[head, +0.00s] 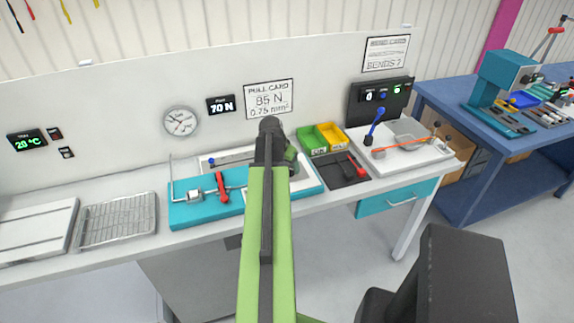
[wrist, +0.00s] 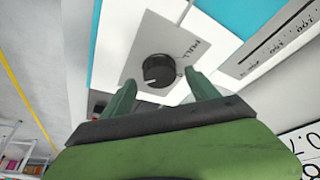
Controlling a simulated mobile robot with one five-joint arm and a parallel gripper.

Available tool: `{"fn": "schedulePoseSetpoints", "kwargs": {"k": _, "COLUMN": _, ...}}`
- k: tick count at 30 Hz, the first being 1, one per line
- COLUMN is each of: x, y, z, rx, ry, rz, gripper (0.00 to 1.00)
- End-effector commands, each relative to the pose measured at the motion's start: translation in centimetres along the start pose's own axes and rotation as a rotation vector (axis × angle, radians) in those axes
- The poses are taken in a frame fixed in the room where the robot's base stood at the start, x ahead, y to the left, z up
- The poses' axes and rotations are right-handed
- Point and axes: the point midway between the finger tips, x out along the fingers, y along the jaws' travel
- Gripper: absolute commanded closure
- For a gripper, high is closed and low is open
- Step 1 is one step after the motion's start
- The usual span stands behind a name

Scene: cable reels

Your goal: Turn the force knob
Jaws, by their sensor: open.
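The force knob (wrist: 158,68) is round and black with a pale pointer mark. It sits on a grey plate (wrist: 140,40) with lettering beside it in the wrist view. My gripper (wrist: 160,77) is open, with one green finger on each side of the knob's near edge. I cannot tell whether either finger touches it. In the head view my gripper (head: 272,130) is over the teal bench rig (head: 205,212), and the knob is hidden behind my arm. A small wall display (head: 221,105) reads 70 N, and a pull card (head: 269,98) reads 85 N.
A red-handled clamp (head: 221,188) stands on the rig left of my arm. Green and yellow bins (head: 322,138) and a black tray (head: 345,170) lie to the right. A white tray (head: 405,158) with a blue lever is farther right. A wire rack (head: 117,220) lies at left.

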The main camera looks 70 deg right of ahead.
Motion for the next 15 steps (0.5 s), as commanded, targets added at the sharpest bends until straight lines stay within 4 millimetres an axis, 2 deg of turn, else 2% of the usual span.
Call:
{"fn": "schedulePoseSetpoints", "kwargs": {"k": 1, "x": -1.7, "y": 0.0, "z": -0.2, "rx": -0.001, "ry": 0.0, "rz": 0.0, "gripper": 0.31}}
{"fn": "schedulePoseSetpoints", "kwargs": {"k": 15, "x": -12.9, "y": 0.1, "z": -0.3, "rx": -0.001, "ry": -0.001, "rz": 0.0, "gripper": 0.31}}
